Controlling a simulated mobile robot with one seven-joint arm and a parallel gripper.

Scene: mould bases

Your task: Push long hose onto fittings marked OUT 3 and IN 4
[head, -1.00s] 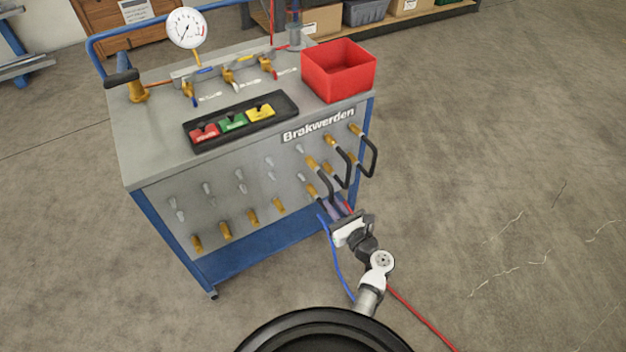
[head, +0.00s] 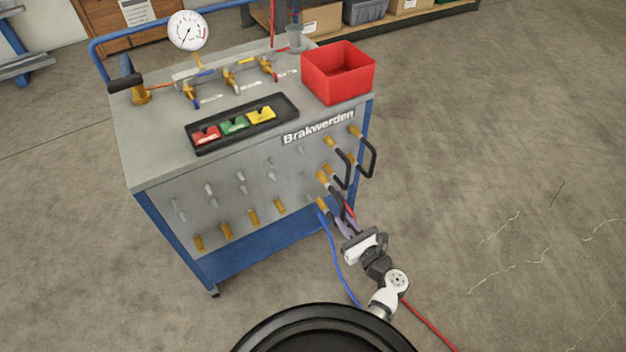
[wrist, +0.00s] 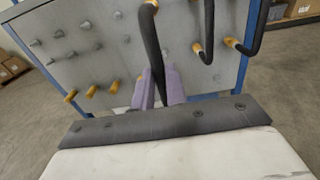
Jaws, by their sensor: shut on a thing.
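A black hose (head: 337,193) runs from a brass fitting (head: 322,175) on the grey front panel down to my gripper (head: 345,227). My gripper is shut on this hose. In the wrist view, the hose (wrist: 152,42) comes down from a brass fitting at the top edge and passes between the purple fingers (wrist: 158,90). Its lower end is hidden by the fingers and wrist. A lower brass fitting (head: 321,204) sits just left of my gripper. The marks OUT 3 and IN 4 cannot be read.
Several brass (head: 226,231) and grey fittings (head: 209,188) stick out at left. A blue line (head: 335,262) and a red line (head: 430,327) run near my arm. A red bin (head: 338,88) stands on the cart top.

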